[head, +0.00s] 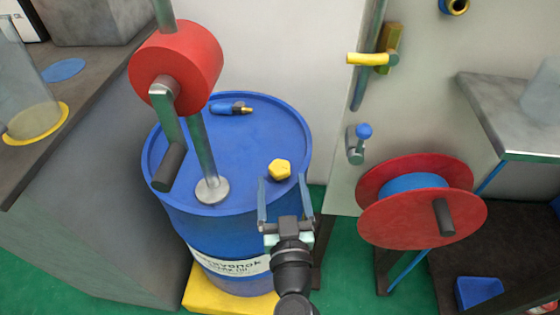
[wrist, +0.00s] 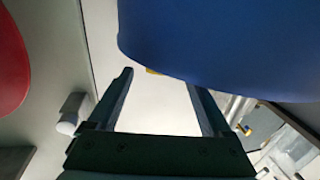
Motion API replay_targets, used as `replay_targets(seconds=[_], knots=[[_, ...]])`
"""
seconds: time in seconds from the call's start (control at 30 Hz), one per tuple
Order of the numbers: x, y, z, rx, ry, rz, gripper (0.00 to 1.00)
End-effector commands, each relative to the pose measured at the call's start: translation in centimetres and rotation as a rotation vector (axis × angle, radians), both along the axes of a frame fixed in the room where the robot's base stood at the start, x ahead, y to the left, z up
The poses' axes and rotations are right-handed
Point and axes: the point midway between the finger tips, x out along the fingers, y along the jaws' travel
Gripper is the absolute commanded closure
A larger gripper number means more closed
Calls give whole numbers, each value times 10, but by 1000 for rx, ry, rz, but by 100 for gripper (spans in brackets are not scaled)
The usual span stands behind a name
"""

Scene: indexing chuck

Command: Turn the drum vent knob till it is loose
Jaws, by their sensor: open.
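The blue drum (head: 245,133) stands upright left of centre in the head view. The yellow, five-sided vent knob (head: 279,169) sits on its lid near the front right rim. My gripper (head: 282,178) is open and empty at the front right of the drum. Its fingers point toward the drum, one to each side of the knob's line, with the knob just past the tips. In the wrist view, my open fingers (wrist: 158,79) show below the drum's dark blue shape (wrist: 220,45). A yellow sliver (wrist: 153,71), likely the knob, peeks out between the fingertips.
A red hand pump (head: 176,66) with a crank rises from the lid, left of the knob. A blue tool (head: 230,108) lies at the lid's back. A red reel (head: 424,220) stands to the right. A grey bench (head: 85,135) flanks the drum's left.

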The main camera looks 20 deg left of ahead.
Motion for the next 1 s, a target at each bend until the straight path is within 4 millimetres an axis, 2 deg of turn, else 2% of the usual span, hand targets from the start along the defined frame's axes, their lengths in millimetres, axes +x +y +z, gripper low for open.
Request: replay_targets(seconds=[0.1,0.3,0.73,1.0], knots=[[19,10,2,1,-2,1,16],[39,20,1,0,-1,1,16],[45,24,0,0,0,0,16],[45,24,0,0,0,0,65]])
